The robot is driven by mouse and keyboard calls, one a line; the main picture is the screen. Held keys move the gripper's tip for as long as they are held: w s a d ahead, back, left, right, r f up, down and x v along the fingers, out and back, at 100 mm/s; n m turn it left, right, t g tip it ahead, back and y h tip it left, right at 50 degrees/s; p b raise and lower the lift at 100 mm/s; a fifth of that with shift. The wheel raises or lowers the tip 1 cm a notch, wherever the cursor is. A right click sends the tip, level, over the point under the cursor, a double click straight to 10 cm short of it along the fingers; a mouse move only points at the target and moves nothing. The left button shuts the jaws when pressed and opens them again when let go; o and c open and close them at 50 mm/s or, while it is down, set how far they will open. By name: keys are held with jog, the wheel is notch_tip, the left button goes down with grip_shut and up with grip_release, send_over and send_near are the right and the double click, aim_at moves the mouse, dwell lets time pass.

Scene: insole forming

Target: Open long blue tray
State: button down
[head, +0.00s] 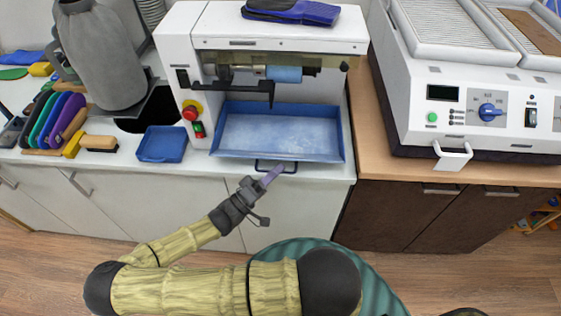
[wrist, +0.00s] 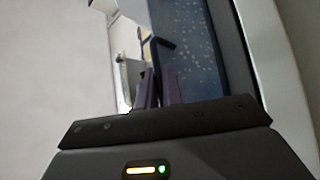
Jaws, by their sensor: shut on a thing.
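The long blue tray (head: 280,155) sits under the white machine on the left counter, its front edge near the counter edge. A dark loop handle (head: 262,165) hangs at its front. My gripper (head: 272,174), with purple fingers, reaches up to this handle from below and is shut on it. The fingers cover part of the handle. In the wrist view my gripper (wrist: 158,88) points at a speckled blue surface, which seems to be the tray (wrist: 195,45).
A white grinding machine (head: 275,45) stands over the tray. A small blue tray (head: 162,144) and several coloured tools (head: 60,120) lie to the left. A white control unit (head: 470,110) with a front handle stands on the wooden counter at right. White cupboard doors are below.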

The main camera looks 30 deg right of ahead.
jog(key=s+a, duration=0.6)
jog(key=s, duration=0.2)
jog(key=shift+s+p, duration=0.3)
jog(key=shift+s, duration=0.05)
jog(key=c, duration=1.6)
grip_release()
jog(key=shift+o, duration=0.2)
jog(key=b+v, duration=0.5)
jog(key=v, duration=1.2)
jog(key=shift+a, duration=0.2)
